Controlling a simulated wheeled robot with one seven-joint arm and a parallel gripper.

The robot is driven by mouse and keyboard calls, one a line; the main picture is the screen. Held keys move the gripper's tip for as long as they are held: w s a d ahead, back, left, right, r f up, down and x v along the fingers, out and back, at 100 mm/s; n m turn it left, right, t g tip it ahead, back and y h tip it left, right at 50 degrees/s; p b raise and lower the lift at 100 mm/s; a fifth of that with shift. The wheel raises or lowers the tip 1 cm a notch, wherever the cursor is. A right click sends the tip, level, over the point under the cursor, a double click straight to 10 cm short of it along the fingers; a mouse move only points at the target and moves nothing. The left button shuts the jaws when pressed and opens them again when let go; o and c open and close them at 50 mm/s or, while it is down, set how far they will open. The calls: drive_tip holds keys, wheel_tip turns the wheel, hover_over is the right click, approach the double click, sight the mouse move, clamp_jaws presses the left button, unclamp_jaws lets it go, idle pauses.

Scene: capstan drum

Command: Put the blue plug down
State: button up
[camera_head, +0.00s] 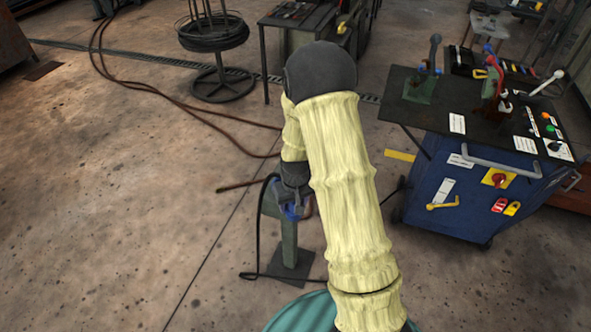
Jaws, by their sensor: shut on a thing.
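My gripper (296,204) points down at the end of my yellow-sleeved arm, near the middle of the view. It is shut on the blue plug (292,213), which is mostly hidden by the gripper. A black cable (261,225) loops up beside the gripper and runs down to the floor. A grey-green post (289,242) on a flat dark base plate (292,268) stands right under or behind the plug. I cannot tell whether the plug touches the post or is held just above it.
A blue cabinet (455,200) with a dark top (465,122) carrying levers stands at the right. A wire reel stand (222,85) and a dark bench (300,18) are at the back. Reddish hoses (150,83) cross the floor. The concrete floor (120,220) at the left is mostly clear.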

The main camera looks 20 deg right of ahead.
sight(295, 220)
drive_tip(key=shift+m, duration=0.5)
drive_tip(key=f, duration=0.8)
drive_tip(key=shift+s+f, duration=0.25)
drive_tip(key=shift+s, duration=0.15)
drive_tip(key=shift+w+d, duration=0.15)
drive_tip(key=shift+w, duration=0.05)
